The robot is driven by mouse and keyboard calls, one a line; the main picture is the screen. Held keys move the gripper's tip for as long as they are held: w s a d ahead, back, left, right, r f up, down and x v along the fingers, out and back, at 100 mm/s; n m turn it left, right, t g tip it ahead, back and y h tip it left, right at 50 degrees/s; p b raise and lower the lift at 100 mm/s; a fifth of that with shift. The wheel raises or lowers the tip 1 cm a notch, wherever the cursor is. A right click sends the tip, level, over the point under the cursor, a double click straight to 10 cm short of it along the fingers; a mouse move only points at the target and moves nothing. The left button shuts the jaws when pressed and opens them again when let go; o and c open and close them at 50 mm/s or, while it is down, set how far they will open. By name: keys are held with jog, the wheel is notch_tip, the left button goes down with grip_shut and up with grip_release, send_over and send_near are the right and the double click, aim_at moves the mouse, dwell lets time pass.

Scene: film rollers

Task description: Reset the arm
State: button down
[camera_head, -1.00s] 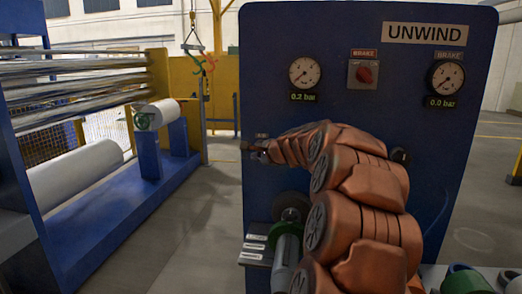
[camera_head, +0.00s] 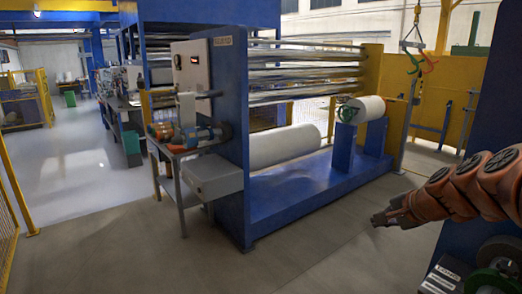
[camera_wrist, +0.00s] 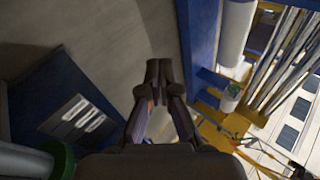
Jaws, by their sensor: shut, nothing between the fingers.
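My copper-coloured arm reaches in from the right edge in the head view. My gripper (camera_head: 380,219) points left, out over the grey floor beside the blue panel. In the wrist view my gripper (camera_wrist: 158,72) has its fingertips together, with nothing between them. The floor lies beyond the fingertips there. The fingers touch nothing that I can see.
The blue machine frame (camera_head: 233,150) with film rollers stands left of centre, a white roll (camera_head: 285,146) behind it. A side table (camera_head: 178,172) stands at its left. The blue panel (camera_head: 490,130) is at right. Open floor (camera_head: 330,235) lies between.

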jog(key=s+a+f+n+g, duration=0.3)
jog(key=s+a+f+n, duration=0.1)
jog(key=s+a, duration=0.3)
jog(key=s+a+f+n+g, duration=0.2)
jog(key=s+a+f+n, duration=0.1)
jog(key=s+a, duration=0.45)
jog(key=s+f+n+g+h, duration=0.1)
jog(key=s+f+n+g, duration=0.1)
jog(key=s, duration=0.8)
jog(key=s+d+f+n+g+h, duration=0.1)
jog(key=s+f+n+g, duration=0.2)
jog(key=s, duration=0.7)
jog(key=shift+d+f+n+h, duration=0.2)
jog(key=shift+f+n+h, duration=0.2)
jog(key=shift+n, duration=0.6)
jog(key=shift+d, duration=0.15)
